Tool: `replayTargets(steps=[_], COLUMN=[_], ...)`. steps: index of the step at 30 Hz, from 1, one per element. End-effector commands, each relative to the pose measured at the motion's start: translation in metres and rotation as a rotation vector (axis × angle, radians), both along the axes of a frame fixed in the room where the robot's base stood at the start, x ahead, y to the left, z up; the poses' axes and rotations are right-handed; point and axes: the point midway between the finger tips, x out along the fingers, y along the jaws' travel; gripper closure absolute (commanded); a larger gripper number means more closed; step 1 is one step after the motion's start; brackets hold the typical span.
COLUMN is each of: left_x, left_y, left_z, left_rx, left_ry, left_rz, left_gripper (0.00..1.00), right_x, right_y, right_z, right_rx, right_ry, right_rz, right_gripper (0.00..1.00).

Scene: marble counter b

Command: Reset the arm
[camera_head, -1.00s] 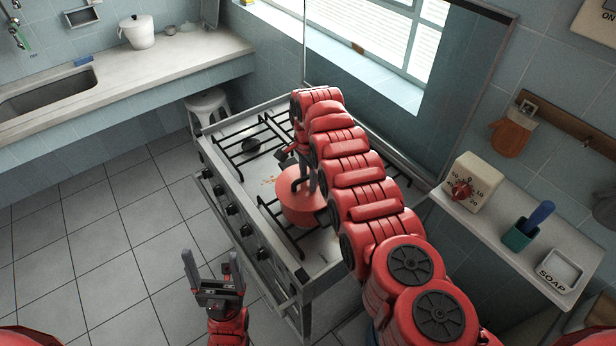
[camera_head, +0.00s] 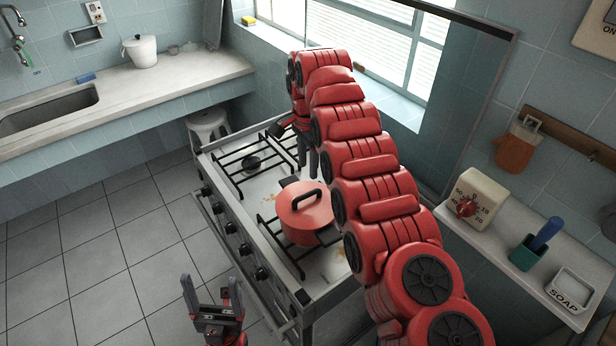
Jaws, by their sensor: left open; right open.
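My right arm reaches in from the lower right and arches over the stove. Its gripper (camera_head: 305,152) points down above the stove top, behind the red pot, partly hidden by my arm, and it holds nothing that I can see. My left gripper (camera_head: 212,298) is low in the picture, in front of the stove, with its fingers spread and pointing up, empty. The red pot (camera_head: 304,214) with its lid and dark handle sits on a front burner of the stove, apart from both grippers.
The stove (camera_head: 215,170) has black grates and front knobs. A shelf (camera_head: 490,240) at right holds a timer (camera_head: 475,197), a green cup (camera_head: 526,253) and a soap dish (camera_head: 570,289). A counter with a sink (camera_head: 48,107) and white pot (camera_head: 141,50) stands at left. The floor is clear.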

Motion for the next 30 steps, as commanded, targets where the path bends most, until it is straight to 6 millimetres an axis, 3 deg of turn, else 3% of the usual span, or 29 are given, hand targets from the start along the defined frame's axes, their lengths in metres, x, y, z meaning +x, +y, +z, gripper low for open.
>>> replayTargets(steps=[17,30], left_x=[0.000,0.000], left_y=[0.000,0.000], left_z=[0.002,0.071], left_rx=[0.000,0.000], left_ry=[0.000,0.000], left_rz=[0.000,0.000], left_gripper=[0.20,0.20], right_x=[0.000,0.000], right_y=[0.000,0.000], right_z=[0.007,0.076], right_rx=[-0.003,-0.003], right_ry=[-0.002,-0.002], right_rz=[-0.001,-0.001], right_gripper=[0.51,0.51])
